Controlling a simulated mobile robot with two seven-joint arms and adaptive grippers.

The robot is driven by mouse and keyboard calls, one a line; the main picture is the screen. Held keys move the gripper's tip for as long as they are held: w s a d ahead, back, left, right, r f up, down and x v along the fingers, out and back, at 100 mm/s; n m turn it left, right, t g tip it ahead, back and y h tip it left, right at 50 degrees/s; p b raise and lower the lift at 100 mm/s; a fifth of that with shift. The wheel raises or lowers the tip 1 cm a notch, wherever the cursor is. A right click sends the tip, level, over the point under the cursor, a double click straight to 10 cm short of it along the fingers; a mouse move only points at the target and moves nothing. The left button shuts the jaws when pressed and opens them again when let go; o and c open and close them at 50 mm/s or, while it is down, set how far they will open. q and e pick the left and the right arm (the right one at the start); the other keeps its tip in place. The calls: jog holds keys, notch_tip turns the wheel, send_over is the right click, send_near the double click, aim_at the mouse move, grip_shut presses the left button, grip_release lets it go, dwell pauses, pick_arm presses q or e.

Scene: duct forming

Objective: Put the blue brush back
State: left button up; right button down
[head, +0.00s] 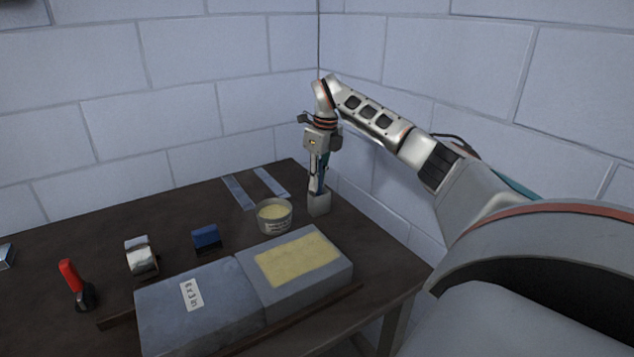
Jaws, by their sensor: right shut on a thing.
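My right gripper (317,174) points straight down at the back right of the table. It is shut on a thin blue thing, which looks like the blue brush (324,176), upright between its fingers. Most of the brush is hidden by the fingers. Directly below is a small grey upright holder (319,204). The lower end of the brush meets the holder's top in the picture; I cannot tell how deep it sits inside. My left gripper is not in view.
A tub of pale yellow paste (274,217) stands close left of the holder. Two grey duct pieces (200,308), one with a yellow patch, lie in front. A blue block (206,238), tape roll (141,255), red-handled tool (72,280) and two metal strips (238,192) lie around. Walls close off the back and right.

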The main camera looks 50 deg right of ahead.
jog(key=c, duration=2)
grip_release()
jog(key=shift+r, duration=0.1)
jog(key=r+p, duration=0.1)
jog(key=r, duration=0.3)
jog(key=s+r+p, duration=0.1)
jog(key=r, duration=0.3)
jog(key=r+p, duration=0.1)
jog(key=r, duration=0.3)
jog(key=shift+s+d, duration=0.15)
jog(key=shift+s, duration=0.15)
